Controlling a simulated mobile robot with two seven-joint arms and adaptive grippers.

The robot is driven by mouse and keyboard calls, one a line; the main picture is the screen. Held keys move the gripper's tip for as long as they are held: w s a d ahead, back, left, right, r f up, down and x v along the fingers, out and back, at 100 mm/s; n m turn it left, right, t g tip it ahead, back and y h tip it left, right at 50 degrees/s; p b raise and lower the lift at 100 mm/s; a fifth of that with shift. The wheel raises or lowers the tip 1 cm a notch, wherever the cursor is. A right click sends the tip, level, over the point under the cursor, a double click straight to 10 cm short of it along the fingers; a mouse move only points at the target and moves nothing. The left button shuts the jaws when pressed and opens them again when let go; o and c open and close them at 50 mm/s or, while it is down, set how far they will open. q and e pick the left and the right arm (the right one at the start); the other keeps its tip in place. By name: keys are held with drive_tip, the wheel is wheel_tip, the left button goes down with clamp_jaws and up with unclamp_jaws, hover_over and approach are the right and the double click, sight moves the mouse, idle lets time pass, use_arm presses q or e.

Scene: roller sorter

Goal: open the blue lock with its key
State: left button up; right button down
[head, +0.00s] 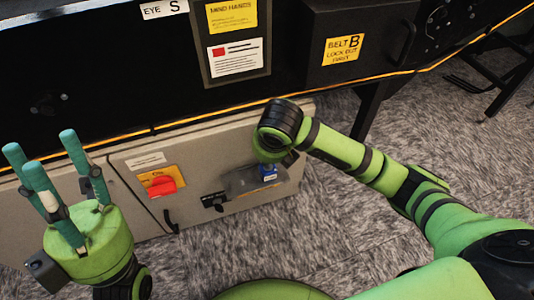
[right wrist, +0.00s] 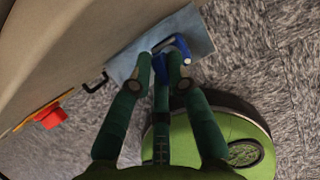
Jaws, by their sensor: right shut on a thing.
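The blue lock (head: 268,172) is at the right end of the grey panel on the cabinet front, just below my right gripper's palm. In the right wrist view, blue parts of the lock (right wrist: 182,47) show just beyond the fingertips, with a small pale spot at one end. My right gripper (right wrist: 160,67) is shut on a small blue thing right at the lock. I cannot tell whether this is the key or part of the lock; no separate key shows. My left gripper (head: 52,165) is open and empty, fingers upward, at the left.
A red rotary switch (head: 161,186) on a yellow plate and a black handle (head: 170,221) are on the cabinet, left of the lock. The grey panel (head: 240,184) carries the lock. A dark machine with signs stands above. Carpeted floor (head: 340,230) is clear at the right.

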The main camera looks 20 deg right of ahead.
drive_tip(key=shift+r+p, duration=1.35)
drive_tip(key=shift+r, duration=0.55)
